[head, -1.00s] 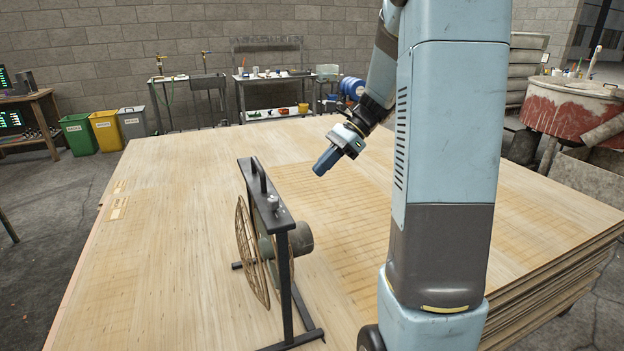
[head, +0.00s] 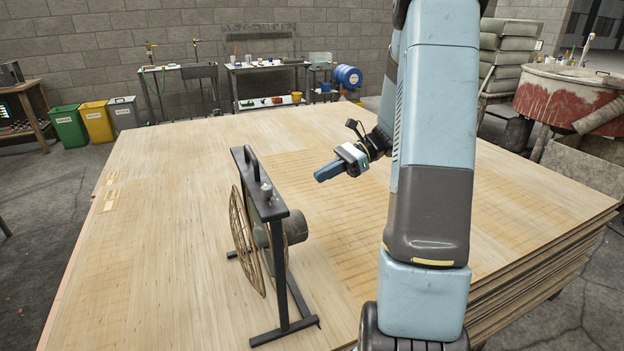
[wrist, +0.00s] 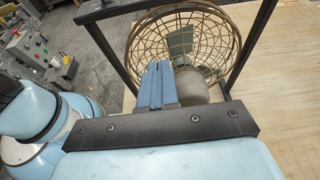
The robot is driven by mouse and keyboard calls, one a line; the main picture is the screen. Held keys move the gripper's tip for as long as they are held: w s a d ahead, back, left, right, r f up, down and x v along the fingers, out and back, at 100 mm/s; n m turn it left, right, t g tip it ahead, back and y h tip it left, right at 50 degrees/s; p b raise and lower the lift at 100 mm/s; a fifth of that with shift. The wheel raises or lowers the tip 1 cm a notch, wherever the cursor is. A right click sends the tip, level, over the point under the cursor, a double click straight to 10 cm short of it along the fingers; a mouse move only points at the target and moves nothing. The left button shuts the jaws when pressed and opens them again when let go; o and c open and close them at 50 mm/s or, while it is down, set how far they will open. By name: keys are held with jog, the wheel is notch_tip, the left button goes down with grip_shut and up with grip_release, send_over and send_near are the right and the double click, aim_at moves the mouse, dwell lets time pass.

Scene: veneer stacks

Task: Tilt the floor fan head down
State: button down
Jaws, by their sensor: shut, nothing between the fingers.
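The floor fan stands upright on the veneer stack in the head view, with a black frame (head: 258,185), a top handle and a knob. Its round wire-caged head (head: 247,240) hangs inside the frame, facing left, with the grey-green motor housing (head: 290,229) on the right side. My gripper (head: 317,177) is shut and empty, to the right of the fan frame and apart from it, pointing left. In the wrist view my shut blue fingers (wrist: 160,68) point toward the wire cage (wrist: 183,45) and partly cover the motor housing (wrist: 192,84).
The veneer stack (head: 165,215) is a broad flat surface, mostly clear around the fan. Coloured bins (head: 97,122) and a bench (head: 265,68) stand behind it. A red-and-white tub (head: 570,98) is at the back right.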

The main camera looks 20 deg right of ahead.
jog(key=shift+r+x, duration=0.2)
jog(key=shift+x, duration=1.85)
jog(key=shift+r+x, duration=0.15)
jog(key=shift+x, duration=1.9)
jog(key=shift+r+x, duration=0.2)
jog(key=shift+x, duration=1.85)
jog(key=shift+a, duration=0.2)
jog(key=shift+a+r+h, duration=0.15)
jog(key=shift+a+h, duration=0.25)
jog(key=shift+a, duration=0.1)
jog(key=shift+a+r+h, duration=0.15)
jog(key=shift+a+h, duration=0.25)
jog(key=shift+a, duration=0.15)
jog(key=shift+d, duration=0.15)
jog(key=v, duration=1.3)
jog(key=w+x, duration=0.1)
jog(key=x, duration=0.6)
jog(key=w+x, duration=0.1)
jog(key=x, duration=0.3)
jog(key=shift+w+a+f, duration=0.25)
jog(key=shift+w+f, duration=0.1)
jog(key=shift+f, duration=0.05)
jog(key=shift+a+f, duration=0.1)
jog(key=shift+a, duration=0.6)
